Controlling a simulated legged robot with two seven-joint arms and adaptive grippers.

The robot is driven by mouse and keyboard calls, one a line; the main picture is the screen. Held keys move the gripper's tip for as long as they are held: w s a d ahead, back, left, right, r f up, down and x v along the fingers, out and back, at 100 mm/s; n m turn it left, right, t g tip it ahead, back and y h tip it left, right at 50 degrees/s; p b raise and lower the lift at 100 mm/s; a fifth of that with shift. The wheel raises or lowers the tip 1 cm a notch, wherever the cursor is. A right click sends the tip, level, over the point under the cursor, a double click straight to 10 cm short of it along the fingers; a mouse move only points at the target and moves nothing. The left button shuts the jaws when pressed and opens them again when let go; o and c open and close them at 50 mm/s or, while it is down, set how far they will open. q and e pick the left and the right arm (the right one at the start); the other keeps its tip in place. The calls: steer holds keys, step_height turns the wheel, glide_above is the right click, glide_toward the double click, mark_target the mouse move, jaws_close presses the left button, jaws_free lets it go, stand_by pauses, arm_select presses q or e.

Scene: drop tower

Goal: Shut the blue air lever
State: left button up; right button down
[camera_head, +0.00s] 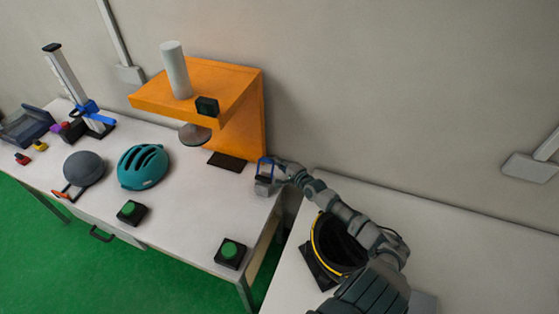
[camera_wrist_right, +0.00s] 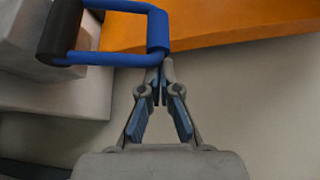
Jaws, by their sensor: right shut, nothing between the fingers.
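The blue air lever (camera_wrist_right: 120,58) is a blue bar loop with a black grip, at the top left of the wrist view. In the head view a small part of it (camera_head: 262,163) shows at the right foot of the orange press. My right gripper (camera_wrist_right: 153,78) is shut and empty, its fingertips close under the right end of the blue loop. I cannot tell whether they touch it. In the head view my right gripper (camera_head: 273,174) partly covers the lever. My left gripper is not in view.
The orange press (camera_head: 245,115) stands at the back of the white table (camera_head: 185,215). A black round container with a yellow rim (camera_head: 318,240) sits beside the arm.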

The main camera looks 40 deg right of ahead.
steer(key=shift+n, duration=0.3)
steer(key=a+p, duration=0.1)
steer(key=s+a+r+p, duration=0.1)
steer(key=p, duration=0.1)
steer(key=s+a+r+p, duration=0.1)
steer(key=a, duration=0.1)
steer(key=shift+s+a+p, duration=0.1)
steer(key=shift+p, duration=0.2)
steer(key=a, duration=0.1)
steer(key=s+a+f+p, duration=0.1)
steer(key=s+a+f, duration=0.1)
steer(key=a, duration=0.1)
steer(key=shift+s+a+f, duration=0.15)
steer(key=shift+f, duration=0.05)
steer(key=s+r, duration=0.1)
steer(key=s, duration=1)
steer(key=shift+s+d+r+t, duration=0.25)
steer(key=shift+s+d+t, duration=0.05)
steer(key=shift+s+d, duration=0.1)
